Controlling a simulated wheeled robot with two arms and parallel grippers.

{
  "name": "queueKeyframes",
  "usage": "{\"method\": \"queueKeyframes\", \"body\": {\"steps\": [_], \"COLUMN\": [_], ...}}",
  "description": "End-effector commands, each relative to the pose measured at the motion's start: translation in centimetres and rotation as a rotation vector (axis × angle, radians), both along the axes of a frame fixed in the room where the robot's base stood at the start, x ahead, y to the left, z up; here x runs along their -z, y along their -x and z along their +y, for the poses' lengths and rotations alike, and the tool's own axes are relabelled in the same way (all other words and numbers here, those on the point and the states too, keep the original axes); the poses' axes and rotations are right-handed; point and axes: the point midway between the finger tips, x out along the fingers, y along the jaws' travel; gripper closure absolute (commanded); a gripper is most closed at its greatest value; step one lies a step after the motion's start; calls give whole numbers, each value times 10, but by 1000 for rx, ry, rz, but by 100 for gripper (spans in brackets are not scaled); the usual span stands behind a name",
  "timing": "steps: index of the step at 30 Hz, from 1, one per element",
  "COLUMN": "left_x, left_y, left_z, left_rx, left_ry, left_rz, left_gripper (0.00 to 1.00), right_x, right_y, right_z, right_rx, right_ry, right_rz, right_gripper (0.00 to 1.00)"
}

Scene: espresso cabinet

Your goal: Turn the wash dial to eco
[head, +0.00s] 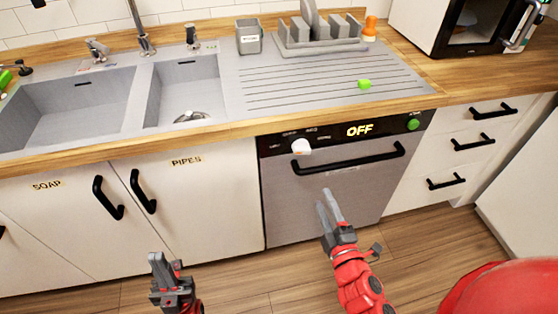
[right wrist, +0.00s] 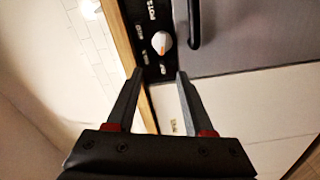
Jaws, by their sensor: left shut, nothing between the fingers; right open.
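The wash dial (head: 301,146) is a white round knob on the dishwasher's black control strip, left of a lit display reading OFF (head: 359,129). In the right wrist view the dial (right wrist: 161,43) shows an orange pointer mark, with small labels around it too blurred to read surely. My right gripper (head: 325,199) is open and empty, in front of the dishwasher door, below and right of the dial in the head view. In the right wrist view its fingers (right wrist: 156,73) straddle the line toward the dial without touching it. My left gripper (head: 162,262) is shut and empty, low in front of the cupboards.
The dishwasher door's black bar handle (head: 348,162) juts out right of and below the dial. A green button (head: 414,124) sits at the strip's right end. The wooden counter edge (head: 215,131) overhangs above. Cupboard handles (head: 108,198) stick out at left. Floor in front is clear.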

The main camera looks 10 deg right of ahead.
Motion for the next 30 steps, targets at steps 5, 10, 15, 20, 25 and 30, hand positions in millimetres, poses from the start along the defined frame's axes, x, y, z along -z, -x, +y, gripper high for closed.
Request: {"method": "queueKeyframes", "body": {"steps": [5,10,15,20,25,30], "left_x": [4,11,13,13,13,12], "left_y": [0,0,0,0,0,0], "left_z": [0,0,0,0,0,0], "left_rx": [0,0,0,0,0,0], "left_ry": [0,0,0,0,0,0], "left_rz": [0,0,0,0,0,0], "left_gripper": [100,100,100,100,100,100], "right_x": [4,3,3,3,2,3], "right_y": [-7,-35,-74,-111,-145,-165], "right_z": [-2,0,1,2,4,4], "right_rx": [17,13,15,16,16,16], "right_ry": [24,19,19,17,15,18], "right_rz": [16,11,13,14,14,15], "right_gripper": [48,48,48,48,48,48]}}
